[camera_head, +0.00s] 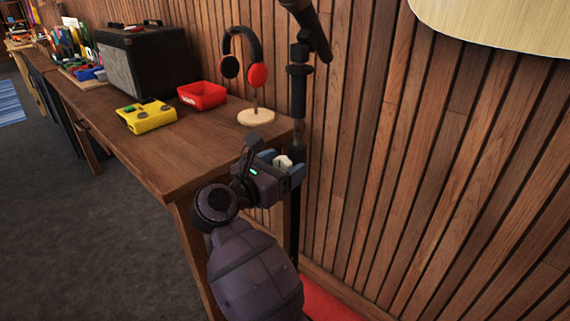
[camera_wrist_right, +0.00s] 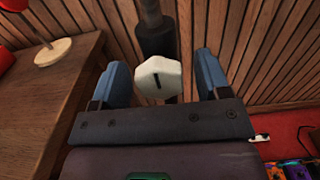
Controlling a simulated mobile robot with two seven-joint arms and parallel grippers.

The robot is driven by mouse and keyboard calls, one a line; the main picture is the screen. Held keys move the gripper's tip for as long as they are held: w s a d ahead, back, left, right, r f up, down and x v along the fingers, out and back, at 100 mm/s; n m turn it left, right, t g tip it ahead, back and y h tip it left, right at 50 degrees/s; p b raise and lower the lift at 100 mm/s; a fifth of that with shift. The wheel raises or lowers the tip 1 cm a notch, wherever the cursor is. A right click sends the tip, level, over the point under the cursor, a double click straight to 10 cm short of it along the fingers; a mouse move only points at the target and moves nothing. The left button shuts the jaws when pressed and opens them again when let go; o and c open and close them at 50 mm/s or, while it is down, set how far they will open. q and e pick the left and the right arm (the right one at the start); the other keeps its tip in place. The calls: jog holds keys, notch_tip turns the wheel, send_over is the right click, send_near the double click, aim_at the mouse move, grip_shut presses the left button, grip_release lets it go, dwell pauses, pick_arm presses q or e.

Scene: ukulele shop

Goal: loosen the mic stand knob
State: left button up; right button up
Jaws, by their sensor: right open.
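The mic stand (camera_head: 299,95) stands upright against the wood-slat wall, with a black microphone (camera_head: 308,25) at its top. Its knob is white with a dark slot and shows between my fingers in the right wrist view (camera_wrist_right: 158,78); it also shows small and partly covered in the head view (camera_head: 283,162). My right gripper (camera_head: 284,168) is open, one blue finger on each side of the knob, with gaps visible on both sides in the right wrist view (camera_wrist_right: 162,85). My left gripper is not in view.
The wooden table (camera_head: 180,160) lies close left of my right gripper. On it stand a headphone stand (camera_head: 256,116), a red tray (camera_head: 202,95), a yellow pedal (camera_head: 147,116) and an amplifier (camera_head: 145,60). The slat wall (camera_head: 400,180) is close behind the stand.

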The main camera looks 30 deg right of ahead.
jog(key=c, duration=0.9)
jog(key=shift+r, duration=0.15)
jog(key=shift+n+p, duration=0.5)
jog(key=shift+n, duration=0.2)
jog(key=o, duration=0.9)
jog(key=shift+a, duration=0.15)
